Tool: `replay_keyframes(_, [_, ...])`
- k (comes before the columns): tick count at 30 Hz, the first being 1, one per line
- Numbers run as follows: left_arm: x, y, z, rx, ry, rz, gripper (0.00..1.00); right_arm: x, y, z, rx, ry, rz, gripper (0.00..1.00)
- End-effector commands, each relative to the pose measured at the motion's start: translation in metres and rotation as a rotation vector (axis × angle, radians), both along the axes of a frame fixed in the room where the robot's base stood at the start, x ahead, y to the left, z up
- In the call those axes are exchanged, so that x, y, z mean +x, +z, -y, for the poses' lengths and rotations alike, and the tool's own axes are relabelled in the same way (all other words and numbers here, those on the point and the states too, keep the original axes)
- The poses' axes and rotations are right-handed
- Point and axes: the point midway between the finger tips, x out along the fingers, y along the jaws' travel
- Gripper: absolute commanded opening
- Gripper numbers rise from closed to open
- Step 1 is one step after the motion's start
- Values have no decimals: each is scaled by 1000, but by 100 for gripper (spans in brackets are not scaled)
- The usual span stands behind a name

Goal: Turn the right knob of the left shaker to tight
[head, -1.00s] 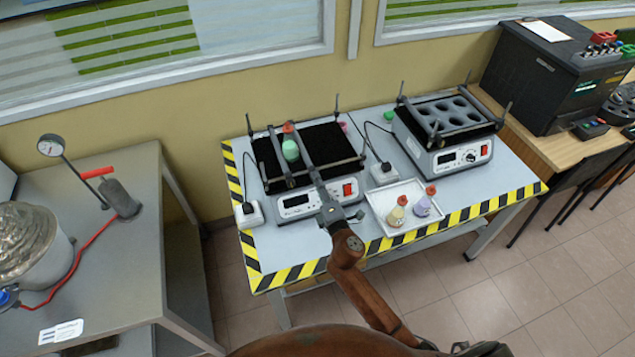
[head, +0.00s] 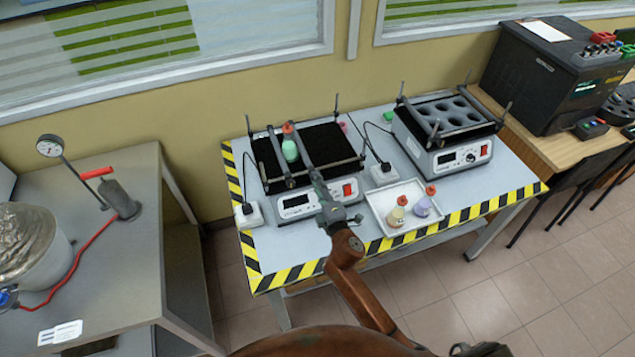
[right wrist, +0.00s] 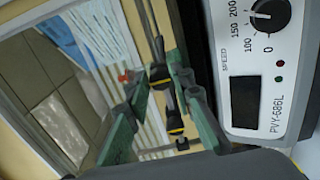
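The left shaker (head: 268,211) has a black mat, clamp bars across it and a white front panel. A green bottle with a red cap (head: 288,128) stands between the bars. My right gripper (head: 319,180) is at the front end of the right-hand bar, above the panel. In the right wrist view, its green fingers (right wrist: 160,83) are apart, on either side of a black and yellow knob (right wrist: 161,72). I cannot tell whether they touch it. A second banded part (right wrist: 175,131) is nearer the camera. The gripper hides this knob in the head view. My left gripper is out of view.
The left shaker's speed dial (right wrist: 270,14) and display (right wrist: 245,102) are close beside the right gripper. A white tray (head: 372,193) with small bottles lies to the right. Another shaker (head: 458,160) stands further right. The table has a yellow and black striped edge (head: 300,272).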

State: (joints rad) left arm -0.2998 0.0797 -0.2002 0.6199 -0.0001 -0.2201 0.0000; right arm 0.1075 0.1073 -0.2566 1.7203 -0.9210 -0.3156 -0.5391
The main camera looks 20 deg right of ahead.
Motion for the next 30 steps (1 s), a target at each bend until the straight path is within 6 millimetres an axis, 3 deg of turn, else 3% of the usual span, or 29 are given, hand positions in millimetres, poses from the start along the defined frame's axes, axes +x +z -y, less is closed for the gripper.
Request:
replay_keyframes(6, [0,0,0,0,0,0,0,0,0,0,-1,0,0,38])
replay_keyframes(17, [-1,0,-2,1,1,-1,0,-6,0,0,-2,0,0,38])
replay_keyframes(30, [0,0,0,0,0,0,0,-90,-1,3,1,-1,-2,38])
